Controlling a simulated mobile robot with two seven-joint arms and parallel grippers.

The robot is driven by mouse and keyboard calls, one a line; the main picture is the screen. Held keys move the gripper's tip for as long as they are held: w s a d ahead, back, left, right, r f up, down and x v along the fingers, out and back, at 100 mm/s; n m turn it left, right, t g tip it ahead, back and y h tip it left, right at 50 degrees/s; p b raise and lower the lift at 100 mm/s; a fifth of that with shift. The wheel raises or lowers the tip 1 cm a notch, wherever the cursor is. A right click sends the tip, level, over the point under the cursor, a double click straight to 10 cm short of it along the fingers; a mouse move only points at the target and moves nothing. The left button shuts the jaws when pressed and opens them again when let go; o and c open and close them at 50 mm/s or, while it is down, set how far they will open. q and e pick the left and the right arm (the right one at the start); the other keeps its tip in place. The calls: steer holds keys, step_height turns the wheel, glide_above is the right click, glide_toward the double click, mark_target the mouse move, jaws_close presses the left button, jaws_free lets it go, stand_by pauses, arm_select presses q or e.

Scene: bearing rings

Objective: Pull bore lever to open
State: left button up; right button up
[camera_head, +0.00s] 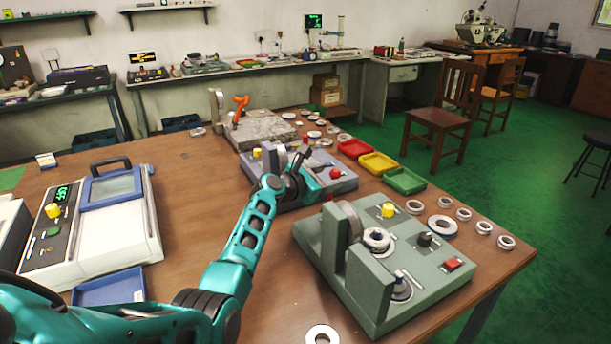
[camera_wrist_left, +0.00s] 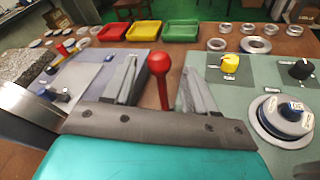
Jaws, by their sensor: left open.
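The bore lever looks to be the red ball-topped lever (camera_wrist_left: 162,75) in the left wrist view, standing upright. Its red knob also shows in the head view (camera_head: 335,173), at the right end of the blue-grey device (camera_head: 284,197). My left gripper (camera_head: 310,170) is over that device, just left of the knob. In the wrist view my left gripper (camera_wrist_left: 160,88) is open, with the lever between its two grey fingers in the picture. I cannot tell whether a finger touches it. The lever's foot is hidden behind the gripper. My right gripper is not in view.
A green-grey device (camera_head: 385,262) with a yellow knob (camera_head: 388,210) stands close by at the front right. Red (camera_head: 353,147), yellow (camera_head: 378,162) and green (camera_head: 405,181) trays line the table's right edge. A granite block (camera_head: 262,130) is behind. Several rings lie around.

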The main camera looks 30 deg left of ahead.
arm_select(q)
steer(key=p+v, duration=0.1)
steer(key=v, duration=0.7)
steer(key=shift+c, duration=0.3)
